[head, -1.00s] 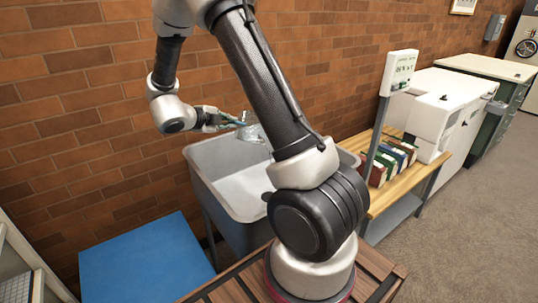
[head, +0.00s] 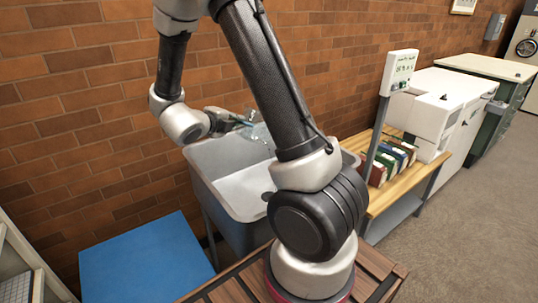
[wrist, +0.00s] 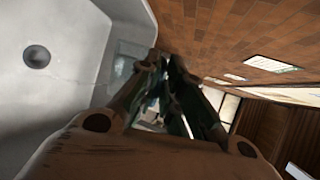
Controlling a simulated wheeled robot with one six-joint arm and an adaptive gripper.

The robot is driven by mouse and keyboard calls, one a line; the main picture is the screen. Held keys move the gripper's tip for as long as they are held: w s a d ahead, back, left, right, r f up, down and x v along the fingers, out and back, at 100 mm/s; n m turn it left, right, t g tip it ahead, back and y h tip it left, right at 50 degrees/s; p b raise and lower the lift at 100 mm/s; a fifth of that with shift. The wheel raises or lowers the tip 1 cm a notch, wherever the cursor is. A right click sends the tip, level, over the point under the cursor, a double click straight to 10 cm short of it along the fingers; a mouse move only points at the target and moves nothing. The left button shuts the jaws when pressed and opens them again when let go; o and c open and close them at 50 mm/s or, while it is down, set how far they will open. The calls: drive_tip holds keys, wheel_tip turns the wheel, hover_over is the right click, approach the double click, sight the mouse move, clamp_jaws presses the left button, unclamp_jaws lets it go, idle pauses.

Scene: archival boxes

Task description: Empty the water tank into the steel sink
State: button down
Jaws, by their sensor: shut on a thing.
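The clear water tank (head: 262,135) is in my gripper (head: 243,122), over the back part of the steel sink (head: 243,190). My gripper is shut on the tank, and the tank looks tilted, though its exact angle is hard to tell. In the wrist view the gripper fingers (wrist: 165,75) reach away from the camera, with part of the see-through tank (wrist: 125,62) beside them. The sink basin (wrist: 75,75) lies to the left there, with its dark round drain. I cannot make out any water in the tank or flowing from it.
A brick wall (head: 100,110) stands close behind the sink. A blue-topped surface (head: 145,260) is at the left. A wooden bench (head: 400,190) with several books (head: 393,160) and a white machine (head: 430,115) is right of the sink.

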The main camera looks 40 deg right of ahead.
drive_tip(key=w+f+n+g, duration=0.4)
drive_tip(key=w+n+g, duration=0.1)
drive_tip(key=w, duration=0.3)
drive_tip(key=w+a+f+n+g, duration=0.1)
drive_tip(key=w+f+n+g, duration=0.3)
drive_tip(key=w, duration=0.4)
drive_tip(key=shift+w+a+f+n+g+h, duration=0.15)
drive_tip(key=shift+f+n+g+h, duration=0.25)
drive_tip(key=shift+n+g, duration=0.45)
idle(0.4)
drive_tip(key=shift+r, duration=0.1)
